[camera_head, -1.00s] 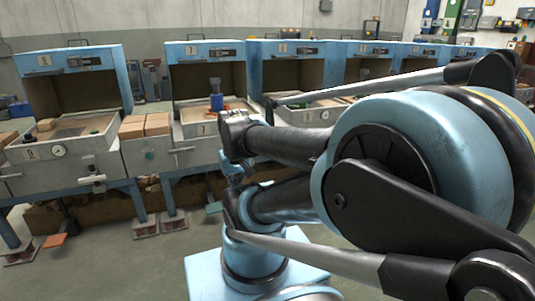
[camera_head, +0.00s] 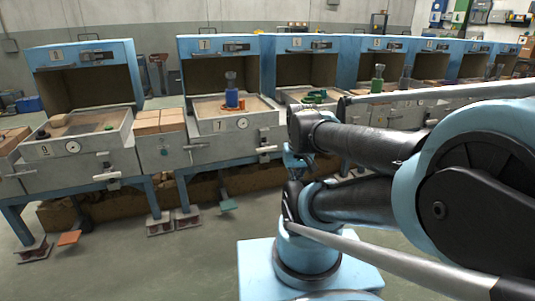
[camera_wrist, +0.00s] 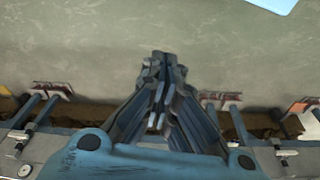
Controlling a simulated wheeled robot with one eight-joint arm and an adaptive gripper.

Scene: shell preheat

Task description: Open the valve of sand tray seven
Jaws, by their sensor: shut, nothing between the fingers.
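Sand tray seven (camera_head: 205,112) is a pale, sand-filled tray under the blue hood marked 7, left of centre in the head view. Its front carries a 7 and a round dial (camera_head: 242,123). My gripper (camera_wrist: 162,62) is shut and empty in the wrist view, over the grey floor, apart from any handle. In the head view my arm hides much of the area right of tray seven.
A blue bottle-like object (camera_head: 231,97) stands on tray seven. Bricks (camera_head: 159,121) lie on the box to its left. Tray eight (camera_head: 35,138) is further left; a row of hooded stations runs right. The floor in front is open.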

